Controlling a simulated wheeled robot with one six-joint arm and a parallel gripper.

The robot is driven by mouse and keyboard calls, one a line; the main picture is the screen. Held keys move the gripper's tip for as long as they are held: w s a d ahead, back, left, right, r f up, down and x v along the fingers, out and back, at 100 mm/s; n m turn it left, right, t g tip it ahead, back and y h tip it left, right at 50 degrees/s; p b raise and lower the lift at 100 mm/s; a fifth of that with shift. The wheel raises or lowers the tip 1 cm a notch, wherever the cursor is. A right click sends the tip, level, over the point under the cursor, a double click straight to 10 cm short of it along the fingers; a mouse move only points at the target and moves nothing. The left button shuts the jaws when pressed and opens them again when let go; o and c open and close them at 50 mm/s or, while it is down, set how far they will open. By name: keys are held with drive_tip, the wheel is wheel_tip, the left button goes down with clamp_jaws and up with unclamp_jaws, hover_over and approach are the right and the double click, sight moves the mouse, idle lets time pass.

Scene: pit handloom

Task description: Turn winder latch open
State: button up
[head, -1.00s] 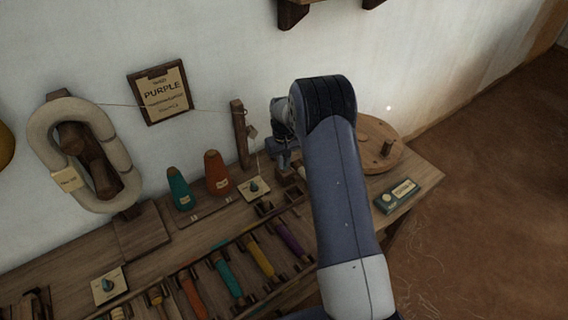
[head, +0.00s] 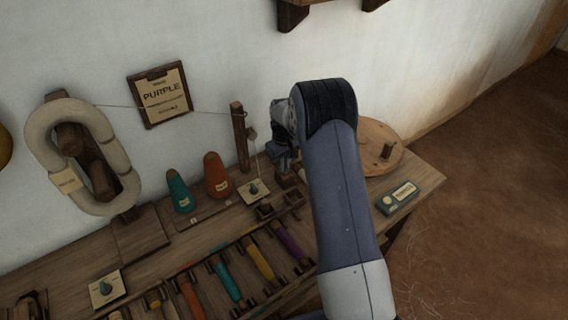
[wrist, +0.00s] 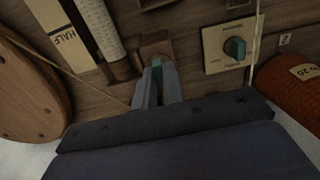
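My gripper (head: 284,160) points down at the winder end of the bench, partly hidden by my arm in the head view. In the wrist view, my gripper's two grey fingers (wrist: 157,78) reach a small wooden block (wrist: 156,46) with a teal piece at their tips. I cannot tell whether that piece is a latch or whether the fingers are closed on it. A teal knob on a cream plate (head: 253,191) stands apart from my gripper; it also shows to the right in the wrist view (wrist: 235,48). No part is clearly marked as the winder latch.
An orange cone (head: 217,176) and a teal cone (head: 179,190) stand left of my gripper. A round wooden wheel (head: 378,143) is to the right. A white-wrapped bobbin (wrist: 94,26) is close to the fingers. A thread runs down from a wooden post (head: 240,137).

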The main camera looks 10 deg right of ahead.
drive_tip(key=o, duration=0.5)
drive_tip(key=shift+c, duration=0.2)
wheel_tip(320, 180, up, 11)
drive_tip(key=shift+f, duration=0.2)
wheel_tip(320, 180, down, 10)
drive_tip(key=shift+f, duration=0.35)
idle(0.4)
drive_tip(key=shift+r, duration=0.1)
idle(0.3)
